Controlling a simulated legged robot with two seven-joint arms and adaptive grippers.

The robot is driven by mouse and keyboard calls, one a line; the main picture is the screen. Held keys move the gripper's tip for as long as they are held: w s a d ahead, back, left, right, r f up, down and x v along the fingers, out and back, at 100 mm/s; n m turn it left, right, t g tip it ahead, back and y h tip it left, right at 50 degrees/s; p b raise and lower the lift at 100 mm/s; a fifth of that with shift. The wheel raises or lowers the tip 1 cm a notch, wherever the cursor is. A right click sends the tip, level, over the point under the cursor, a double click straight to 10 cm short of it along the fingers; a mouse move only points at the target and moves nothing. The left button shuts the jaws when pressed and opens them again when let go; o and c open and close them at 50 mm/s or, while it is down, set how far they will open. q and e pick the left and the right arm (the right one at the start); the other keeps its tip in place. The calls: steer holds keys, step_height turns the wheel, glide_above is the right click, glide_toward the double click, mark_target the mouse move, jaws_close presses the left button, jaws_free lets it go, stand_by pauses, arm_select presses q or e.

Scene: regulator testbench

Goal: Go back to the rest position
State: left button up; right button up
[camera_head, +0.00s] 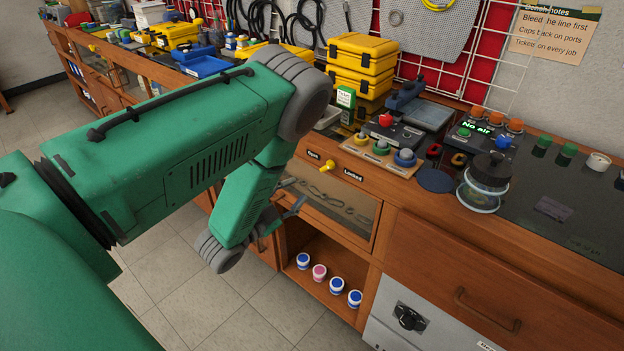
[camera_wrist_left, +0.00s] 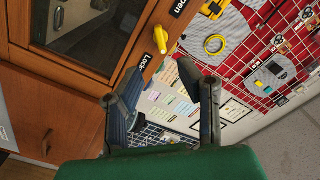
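My green left arm reaches in from the left in the head view and bends down in front of the wooden bench. My left gripper (camera_head: 290,204) is small and partly hidden there, near the glass-fronted door (camera_head: 335,205). In the left wrist view my left gripper (camera_wrist_left: 164,74) has its two dark fingers apart, with nothing between them. The yellow latch knob (camera_head: 327,166) sits between the Open and Locked labels. The knob also shows beyond the fingers in the left wrist view (camera_wrist_left: 160,39). My right gripper is in neither view.
Blue, pink and white tubs (camera_head: 319,272) stand on the open lower shelf. A button panel (camera_head: 381,155), yellow cases (camera_head: 362,55) and a glass jar (camera_head: 484,182) crowd the benchtop. A closed drawer (camera_head: 480,290) is at right. The tiled floor (camera_head: 160,260) looks clear.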

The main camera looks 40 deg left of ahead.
arm_select(q)
steer(key=s+d+f+n+g+y, duration=0.2)
steer(key=s+f+n+g, duration=0.25)
steer(key=f, duration=0.25)
steer(key=s+d+f+n+g, duration=0.2)
steer(key=s+g, duration=0.4)
steer(key=s, duration=0.5)
steer(key=s+d+f+n+g, duration=0.3)
steer(key=s+d+g, duration=0.3)
steer(key=s, duration=0.6)
steer(key=shift+d+f+g, duration=0.15)
steer(key=shift+f+g, duration=0.3)
steer(key=shift+f, duration=0.45)
